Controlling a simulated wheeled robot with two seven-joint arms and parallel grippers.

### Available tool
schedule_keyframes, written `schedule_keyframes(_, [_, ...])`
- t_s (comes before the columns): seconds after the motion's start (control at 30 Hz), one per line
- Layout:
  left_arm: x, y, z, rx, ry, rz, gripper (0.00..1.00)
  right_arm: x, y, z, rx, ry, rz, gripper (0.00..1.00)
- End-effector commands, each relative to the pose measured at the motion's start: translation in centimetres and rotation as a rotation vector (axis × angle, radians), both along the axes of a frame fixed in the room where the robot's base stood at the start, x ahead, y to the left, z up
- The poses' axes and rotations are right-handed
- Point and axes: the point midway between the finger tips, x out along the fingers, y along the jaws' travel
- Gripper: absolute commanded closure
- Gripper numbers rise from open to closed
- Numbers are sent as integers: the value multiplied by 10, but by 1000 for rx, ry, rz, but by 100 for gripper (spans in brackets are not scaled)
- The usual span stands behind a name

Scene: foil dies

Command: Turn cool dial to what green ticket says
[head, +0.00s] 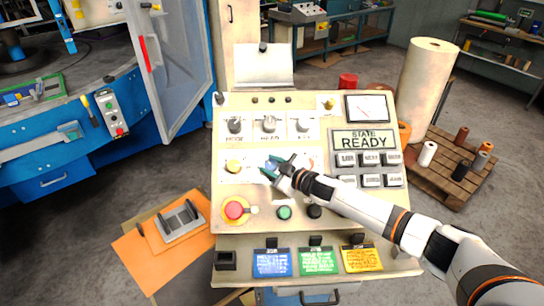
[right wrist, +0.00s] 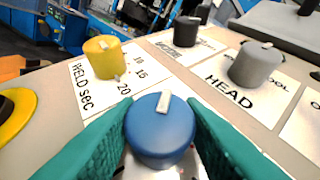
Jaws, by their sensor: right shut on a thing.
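My right gripper (head: 274,168) is over the middle row of dials on the sloped panel. Its teal fingers are shut on a blue dial (right wrist: 160,132), one on each side. The dial's white pointer mark points up and slightly right in the right wrist view. The fingers hide its label and scale, so I cannot read its name or setting. The green ticket (head: 315,261) lies on the panel's lower ledge, between a blue ticket (head: 271,263) and a yellow ticket (head: 361,258). Its small print is too blurred to read. My left gripper is not in view.
The yellow WELD sec dial (right wrist: 103,58) is just left of the blue dial. The grey HEAD dial (right wrist: 252,65) and black MODE dial (right wrist: 184,32) are above. A red stop button (head: 234,210) is lower left.

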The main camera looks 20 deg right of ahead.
Motion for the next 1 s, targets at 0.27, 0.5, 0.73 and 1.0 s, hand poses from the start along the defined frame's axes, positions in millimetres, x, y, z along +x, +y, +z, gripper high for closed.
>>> schedule_keyframes(0.27, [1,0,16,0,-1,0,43,2,-1,3,-45,9,67,88])
schedule_keyframes(0.5, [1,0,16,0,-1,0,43,1,0,2,-52,12,80,88])
schedule_keyframes(0.73, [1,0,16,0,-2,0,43,1,0,2,-52,11,79,88])
schedule_keyframes(1.0, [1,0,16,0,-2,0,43,1,0,1,-52,13,79,43])
